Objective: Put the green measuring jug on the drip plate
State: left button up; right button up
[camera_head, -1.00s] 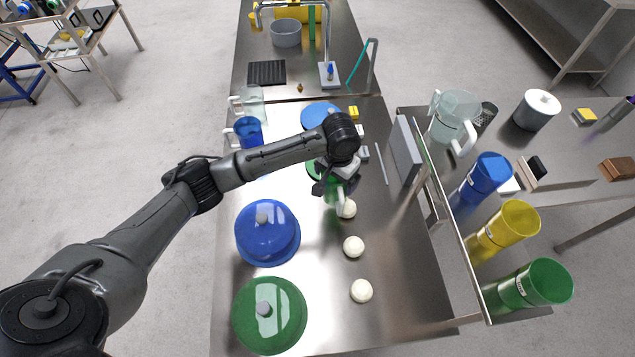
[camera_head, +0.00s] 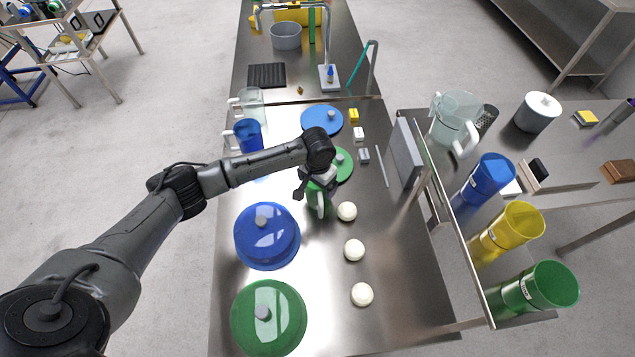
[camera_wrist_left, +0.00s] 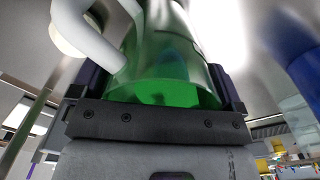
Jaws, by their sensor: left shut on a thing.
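The green measuring jug (camera_head: 314,205), with a white handle, is in my left gripper (camera_head: 318,182) over the middle of the steel table, right of the blue lid. In the left wrist view the jug (camera_wrist_left: 165,75) fills the space between the fingers, its handle at the upper left. The gripper is shut on it. I cannot tell how far the jug is above the table. The drip plate (camera_head: 267,75), black and ribbed, lies bare at the far left on the back table, well away from the jug. My right gripper is not in view.
A clear jug (camera_head: 250,103) and a blue jug (camera_head: 248,136) stand along the left edge, between my gripper and the plate. A tap (camera_head: 328,55) stands right of the plate. Large lids (camera_head: 267,236) and dough balls (camera_head: 354,250) lie nearer me.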

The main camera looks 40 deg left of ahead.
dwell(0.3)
pick_arm(q)
jog(key=o, duration=0.6)
jog(key=shift+f, duration=0.1)
jog(key=shift+w, duration=0.1)
notch_tip(320, 180, up, 11)
jog(key=shift+p, duration=0.6)
jog(key=shift+r, duration=0.35)
jog(key=shift+c, duration=0.2)
jog(key=shift+r, duration=0.3)
jog(key=shift+c, duration=1.4)
jog(key=c, duration=0.7)
